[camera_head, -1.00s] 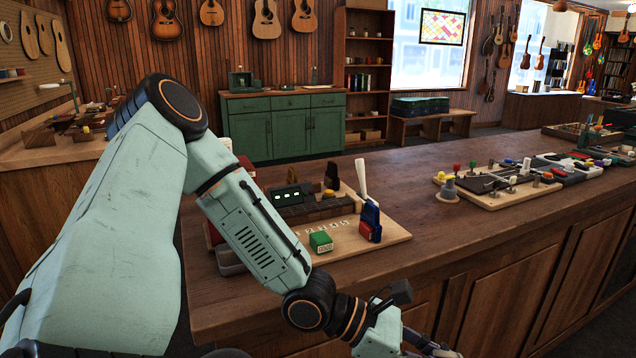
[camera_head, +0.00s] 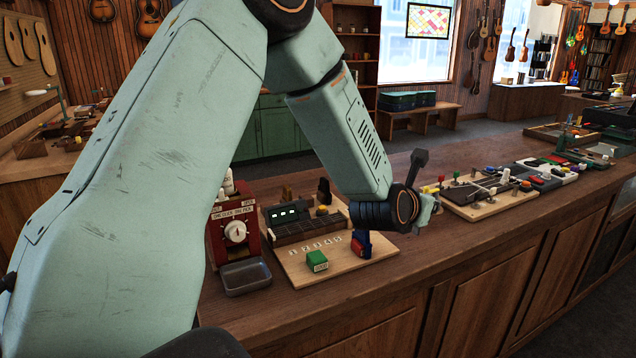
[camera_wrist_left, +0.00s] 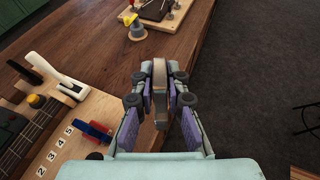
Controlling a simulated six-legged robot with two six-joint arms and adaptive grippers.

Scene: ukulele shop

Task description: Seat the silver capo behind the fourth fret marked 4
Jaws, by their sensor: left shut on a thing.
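My left gripper (camera_wrist_left: 161,95) is shut on a narrow grey piece (camera_wrist_left: 160,75), which looks like the silver capo. In the head view the left gripper (camera_head: 425,208) is mostly hidden behind my wrist and the held piece cannot be made out. The dark stringed neck (camera_head: 300,228) lies on a pale wooden board (camera_head: 300,270); the neck also shows at the left edge of the left wrist view (camera_wrist_left: 18,128). Fret numbers, among them 4 (camera_wrist_left: 60,142), are printed on the board beside it. The gripper is apart from the neck, to its right. My right gripper is out of view.
A green block (camera_head: 316,261) and a blue-and-red piece (camera_head: 360,243) stand on the board's near side. A red box with a dial (camera_head: 235,232) and a grey tray (camera_head: 245,277) are to its left. A second board with small parts (camera_head: 480,205) lies right.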

